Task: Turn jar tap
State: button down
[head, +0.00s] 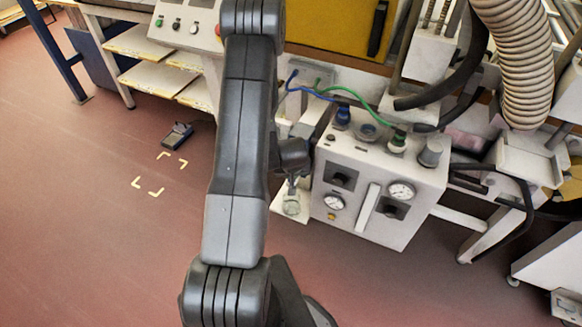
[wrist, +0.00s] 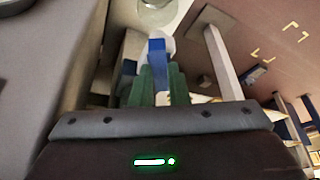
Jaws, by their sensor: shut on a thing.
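A clear glass jar (head: 291,204) stands on a small white shelf at the left side of the white gauge unit. In the wrist view the jar (wrist: 156,12) is cut off by the top edge. A blue tap handle (wrist: 157,52) is in front of it. My gripper (wrist: 158,78) has green fingers and is shut on the blue handle, with its far end sticking out past the fingertips. In the head view my arm hides most of the gripper and the tap.
The white unit (head: 378,180) with gauges and hoses stands close to the right of my gripper. A wide ribbed duct (head: 515,55) hangs at the upper right. A dark handheld device (head: 177,136) lies on the floor near yellow corner marks. The red floor at left is mostly clear.

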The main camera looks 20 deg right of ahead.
jog(key=shift+d+r, duration=0.1)
dwell(0.4)
jog(key=c, duration=1.4)
grip_release()
jog(key=shift+n, duration=0.3)
jog(key=p+v, duration=0.4)
jog(key=v, duration=0.9)
jog(key=shift+s+r, duration=0.3)
jog(key=shift+r, duration=0.05)
jog(key=shift+c, duration=0.3)
